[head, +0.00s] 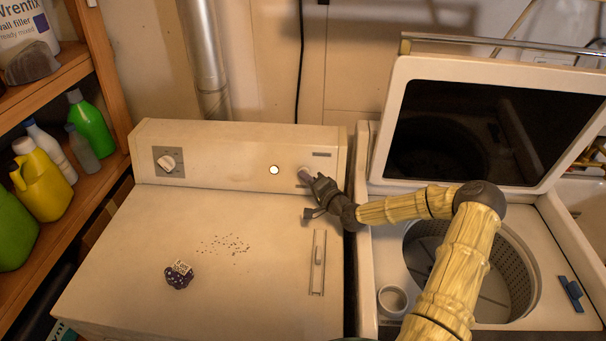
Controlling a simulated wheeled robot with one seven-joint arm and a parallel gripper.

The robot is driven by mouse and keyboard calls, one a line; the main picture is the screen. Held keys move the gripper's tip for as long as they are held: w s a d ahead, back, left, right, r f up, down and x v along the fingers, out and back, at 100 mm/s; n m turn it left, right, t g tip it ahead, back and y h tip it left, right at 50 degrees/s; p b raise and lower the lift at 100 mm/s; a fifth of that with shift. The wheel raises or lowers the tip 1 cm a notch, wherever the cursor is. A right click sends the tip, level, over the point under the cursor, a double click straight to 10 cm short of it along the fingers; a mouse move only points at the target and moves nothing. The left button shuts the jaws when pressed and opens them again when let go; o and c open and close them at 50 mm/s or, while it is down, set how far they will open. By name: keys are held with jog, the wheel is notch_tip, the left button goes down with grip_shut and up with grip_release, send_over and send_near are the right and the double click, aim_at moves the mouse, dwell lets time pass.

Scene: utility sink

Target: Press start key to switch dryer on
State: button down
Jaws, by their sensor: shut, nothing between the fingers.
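The dryer (130,235) is the white machine on the left, with a raised control panel (220,150) along its back. The panel carries a dial (167,161) at the left and a small round bright light or button (274,170) right of centre. My gripper (306,176) is shut and empty, its tips at the right part of the panel front. A pale round shape at the tips may be the start key, but the fingers partly cover it. I cannot tell whether the tips touch or press it.
An open top-loading washer (364,250) with raised dark lid (470,130) stands right, under my arm. A white cup (392,301) and blue item (571,293) rest on its rim. Purple dice-like items (178,276) and dark crumbs (225,244) lie on the dryer top. Shelves with bottles stand left.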

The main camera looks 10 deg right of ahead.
jog(key=shift+s+a+r, duration=0.2)
jog(key=shift+s+r, duration=0.05)
jog(key=shift+s, duration=0.35)
jog(key=s, duration=0.1)
jog(key=s+a+r+p, duration=0.1)
jog(key=s, duration=0.1)
jog(key=s+p, duration=0.1)
jog(key=shift+s+a+r, duration=0.2)
jog(key=shift+s+r, duration=0.05)
jog(key=shift+r, duration=0.15)
dwell(0.7)
